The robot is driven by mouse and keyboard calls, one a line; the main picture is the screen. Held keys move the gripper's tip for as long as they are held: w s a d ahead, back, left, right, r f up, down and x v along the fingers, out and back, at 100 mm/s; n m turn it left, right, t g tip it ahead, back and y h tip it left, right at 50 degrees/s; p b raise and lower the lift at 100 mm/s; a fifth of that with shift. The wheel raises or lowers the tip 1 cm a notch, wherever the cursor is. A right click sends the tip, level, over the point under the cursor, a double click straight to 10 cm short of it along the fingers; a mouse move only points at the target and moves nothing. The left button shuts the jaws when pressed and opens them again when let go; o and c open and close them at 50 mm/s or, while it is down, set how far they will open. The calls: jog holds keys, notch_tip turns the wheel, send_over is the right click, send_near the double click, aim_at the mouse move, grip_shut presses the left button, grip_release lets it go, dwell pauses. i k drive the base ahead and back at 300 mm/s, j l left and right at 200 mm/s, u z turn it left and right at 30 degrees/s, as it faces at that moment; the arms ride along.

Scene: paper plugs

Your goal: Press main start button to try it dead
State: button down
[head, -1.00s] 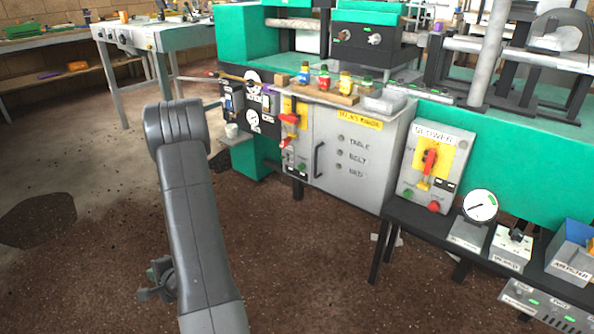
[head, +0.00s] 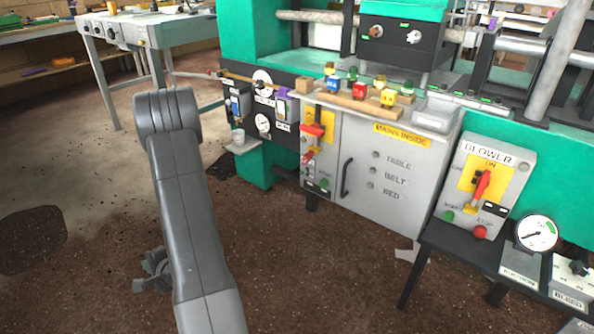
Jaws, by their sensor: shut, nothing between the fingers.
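The grey mains cabinet (head: 385,205) stands right of centre, with a yellow "MAINS INSIDE" label on its door. A narrow panel at its left edge carries a red switch handle (head: 312,130) on a yellow plate. A small green button (head: 325,184) sits low on that panel, with a tiny label that looks like START. My gripper (head: 140,286) shows partly behind my folded arm, low at the left. It is shut and empty, over the floor, well away from the cabinet.
A blower box (head: 485,185) with a red lever and green and red buttons stands right, beside a round gauge (head: 536,233).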

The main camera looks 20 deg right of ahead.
aim_at(324, 183)
jog(key=i+j, duration=0.1)
jog(key=i, duration=0.55)
jog(key=z, duration=1.95)
